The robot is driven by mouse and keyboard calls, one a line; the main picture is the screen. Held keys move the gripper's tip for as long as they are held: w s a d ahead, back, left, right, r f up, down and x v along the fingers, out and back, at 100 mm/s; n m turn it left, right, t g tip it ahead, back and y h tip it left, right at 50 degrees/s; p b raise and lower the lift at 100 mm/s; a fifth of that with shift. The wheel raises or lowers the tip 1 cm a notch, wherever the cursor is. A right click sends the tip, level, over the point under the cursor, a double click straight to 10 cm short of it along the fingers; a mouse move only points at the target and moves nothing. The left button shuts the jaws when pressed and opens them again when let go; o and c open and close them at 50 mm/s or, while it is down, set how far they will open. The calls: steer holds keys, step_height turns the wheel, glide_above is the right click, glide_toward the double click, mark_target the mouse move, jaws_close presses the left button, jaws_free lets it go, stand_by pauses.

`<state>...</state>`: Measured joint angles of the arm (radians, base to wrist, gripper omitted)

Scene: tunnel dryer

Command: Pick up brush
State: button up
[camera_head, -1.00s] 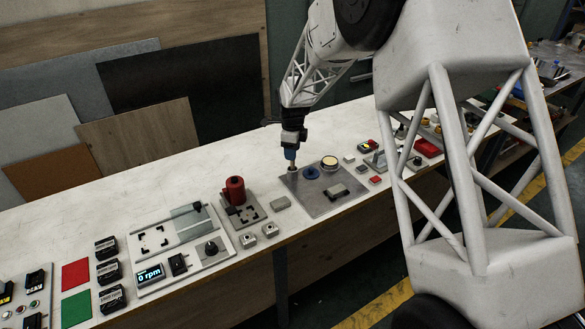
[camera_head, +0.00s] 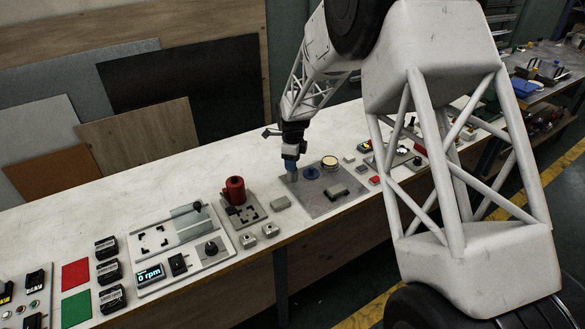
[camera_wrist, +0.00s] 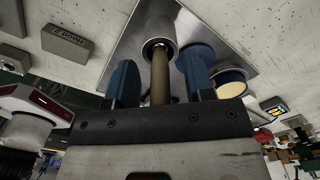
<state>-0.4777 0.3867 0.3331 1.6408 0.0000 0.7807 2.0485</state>
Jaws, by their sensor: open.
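The brush shows in the wrist view as a brown upright handle (camera_wrist: 160,82) standing out of a round metal cup (camera_wrist: 157,28). My gripper (camera_wrist: 158,76) is open, with one blue finger on each side of the handle. I cannot tell whether either finger touches it. In the head view my gripper (camera_head: 291,168) points down over the left back part of a grey metal plate (camera_head: 314,207). There it hides the brush and most of the cup.
A small grey block (camera_head: 338,189) lies on the plate. A red cylinder (camera_head: 235,189) stands to the left. The bench behind is clear.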

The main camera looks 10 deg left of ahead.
steer(key=shift+c, duration=0.2)
jaws_close()
steer(key=shift+r, duration=0.1)
steer(key=shift+r, duration=4.9)
